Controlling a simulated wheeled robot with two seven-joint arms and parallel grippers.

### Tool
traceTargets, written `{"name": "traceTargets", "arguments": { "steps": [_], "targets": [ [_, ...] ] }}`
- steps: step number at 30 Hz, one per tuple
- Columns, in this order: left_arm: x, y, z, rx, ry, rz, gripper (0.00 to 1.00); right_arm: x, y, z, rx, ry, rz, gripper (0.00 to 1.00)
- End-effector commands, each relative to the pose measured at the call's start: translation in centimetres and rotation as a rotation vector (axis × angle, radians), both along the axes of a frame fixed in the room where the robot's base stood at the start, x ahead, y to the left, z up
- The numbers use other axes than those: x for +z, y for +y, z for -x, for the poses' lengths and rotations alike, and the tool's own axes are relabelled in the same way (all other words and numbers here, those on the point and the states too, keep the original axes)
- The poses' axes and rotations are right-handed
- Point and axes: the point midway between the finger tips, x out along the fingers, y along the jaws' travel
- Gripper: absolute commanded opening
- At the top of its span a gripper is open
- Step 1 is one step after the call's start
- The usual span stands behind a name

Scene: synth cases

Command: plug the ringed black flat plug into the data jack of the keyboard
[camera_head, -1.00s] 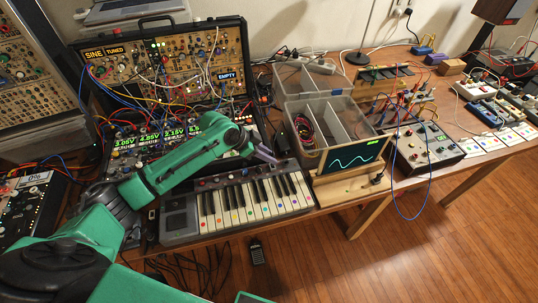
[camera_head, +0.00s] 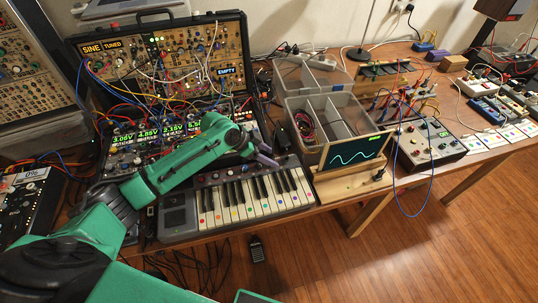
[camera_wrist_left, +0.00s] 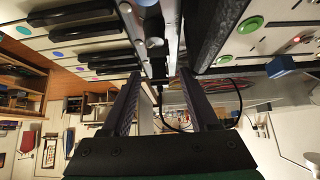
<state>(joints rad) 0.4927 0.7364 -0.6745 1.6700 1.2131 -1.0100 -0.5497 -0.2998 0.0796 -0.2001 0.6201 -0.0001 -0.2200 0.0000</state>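The keyboard (camera_head: 243,202) lies at the table's front edge in the head view, white keys with coloured dots. Its keys (camera_wrist_left: 75,40) fill the upper left of the left wrist view. My left gripper (camera_head: 268,158) is over the keyboard's back edge, near its right end. In the left wrist view its two fingers (camera_wrist_left: 160,85) stand apart with a gap between them. A black cable (camera_wrist_left: 178,130) curves between and behind the fingers, from a small dark end near the tips. I cannot tell whether that end is the ringed plug. The data jack is not distinguishable. My right gripper is out of view.
A clear bin (camera_head: 330,122) with cables stands right of the gripper, behind a wooden stand with a wave screen (camera_head: 353,153). A synth case (camera_head: 165,60) with many patch cables rises behind the keyboard.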

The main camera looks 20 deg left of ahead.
Motion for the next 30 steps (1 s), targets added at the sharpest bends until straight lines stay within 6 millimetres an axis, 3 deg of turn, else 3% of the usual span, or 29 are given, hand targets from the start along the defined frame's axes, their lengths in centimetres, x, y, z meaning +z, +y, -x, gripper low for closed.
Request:
{"name": "traceTargets", "arguments": {
  "steps": [11,17,24,30],
  "targets": [
    [0.9,0.8,0.3,0.002,-0.003,-0.002,0.61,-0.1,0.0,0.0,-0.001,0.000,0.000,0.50],
    [4.0,3.2,1.8,0.001,-0.002,-0.005,0.61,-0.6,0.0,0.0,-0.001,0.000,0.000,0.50],
    [8.9,6.8,4.1,0.000,-0.001,-0.006,0.61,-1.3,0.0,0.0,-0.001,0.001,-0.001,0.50],
    [10.9,8.1,5.0,0.000,0.000,-0.002,0.61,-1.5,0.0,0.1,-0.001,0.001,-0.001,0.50]
  ]
}}
